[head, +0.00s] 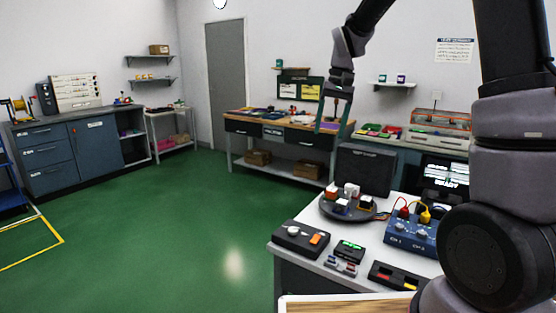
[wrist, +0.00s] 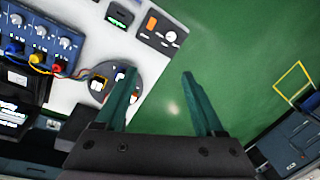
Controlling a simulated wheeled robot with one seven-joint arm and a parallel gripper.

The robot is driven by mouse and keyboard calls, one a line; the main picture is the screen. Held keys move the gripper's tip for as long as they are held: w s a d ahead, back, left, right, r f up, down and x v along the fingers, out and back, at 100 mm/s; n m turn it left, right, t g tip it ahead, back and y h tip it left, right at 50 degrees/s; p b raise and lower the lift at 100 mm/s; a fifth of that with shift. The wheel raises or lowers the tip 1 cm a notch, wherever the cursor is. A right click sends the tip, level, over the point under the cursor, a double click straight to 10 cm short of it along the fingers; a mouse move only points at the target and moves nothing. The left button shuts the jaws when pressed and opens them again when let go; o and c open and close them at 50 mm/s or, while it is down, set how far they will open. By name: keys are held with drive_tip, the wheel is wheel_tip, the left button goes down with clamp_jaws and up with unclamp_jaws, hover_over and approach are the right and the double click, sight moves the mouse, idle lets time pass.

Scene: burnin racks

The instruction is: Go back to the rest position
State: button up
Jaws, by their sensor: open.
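My gripper (head: 332,112) hangs from my raised arm in the head view, above and behind the near bench, in front of the far workbench. In the wrist view my gripper (wrist: 158,82) shows two green fingers spread apart, with green floor between them and nothing held. The left finger overlaps the round dark turntable (wrist: 145,85) in that view. The same turntable (head: 335,212) stands on the near bench with several small blocks on it. My arm fills the right side of the head view.
The near bench (head: 283,247) holds a blue power unit (head: 410,236), a black control box (head: 301,239), a dark monitor and small modules. A far workbench (head: 290,124) and blue cabinets (head: 95,148) line the walls.

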drive_tip(key=s+d+r+m+t, duration=0.1)
drive_tip(key=s+d+r+t, duration=0.2)
drive_tip(key=s, duration=0.8)
drive_tip(key=s+d+r+m+t, duration=0.2)
drive_tip(key=s+d+r+t, duration=0.2)
drive_tip(key=s+d+r, duration=0.3)
drive_tip(key=s, duration=0.4)
drive_tip(key=shift+s, duration=0.3)
